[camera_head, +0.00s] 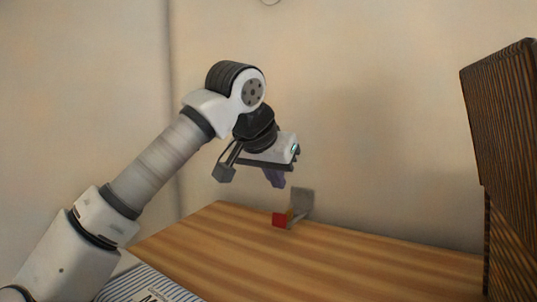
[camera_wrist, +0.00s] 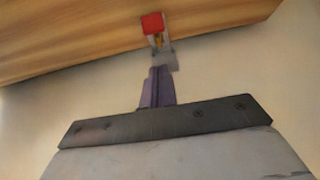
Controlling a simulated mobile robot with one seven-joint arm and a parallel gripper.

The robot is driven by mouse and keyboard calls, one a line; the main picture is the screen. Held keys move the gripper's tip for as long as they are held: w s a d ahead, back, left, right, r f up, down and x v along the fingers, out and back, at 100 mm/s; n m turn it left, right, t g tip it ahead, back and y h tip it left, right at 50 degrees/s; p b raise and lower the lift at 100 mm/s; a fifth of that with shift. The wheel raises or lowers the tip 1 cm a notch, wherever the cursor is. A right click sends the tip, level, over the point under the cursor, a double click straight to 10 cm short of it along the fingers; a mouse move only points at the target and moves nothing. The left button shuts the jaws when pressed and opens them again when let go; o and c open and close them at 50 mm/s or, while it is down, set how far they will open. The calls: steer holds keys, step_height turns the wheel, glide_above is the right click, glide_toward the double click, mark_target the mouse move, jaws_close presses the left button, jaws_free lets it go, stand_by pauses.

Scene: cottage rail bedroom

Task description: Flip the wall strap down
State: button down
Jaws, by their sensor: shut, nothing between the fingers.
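The wall strap, a small grey piece (camera_head: 302,199) with a red block (camera_head: 281,220) at its end, shows at the back of the wooden surface by the wall. A bit of orange shows between the grey and the red. In the wrist view the red block (camera_wrist: 152,23) overlaps the wood edge and the grey part (camera_wrist: 164,57) lies just beyond my fingertips. My gripper (camera_head: 275,180) is shut and empty, its purple fingers pointing down, above and slightly left of the strap. It also shows in the wrist view (camera_wrist: 160,72). Whether the fingertips touch the grey part I cannot tell.
The wooden surface (camera_head: 330,262) is otherwise clear. A dark ribbed panel (camera_head: 505,150) stands at the right. A striped item (camera_head: 150,286) lies at the front left, below my arm. Plain beige walls (camera_head: 370,110) rise behind and at the left.

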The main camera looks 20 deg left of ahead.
steer(key=shift+w+f+p, duration=0.2)
steer(key=shift+f+p, duration=0.45)
steer(key=shift+f, duration=1.9)
steer(key=shift+d, duration=0.15)
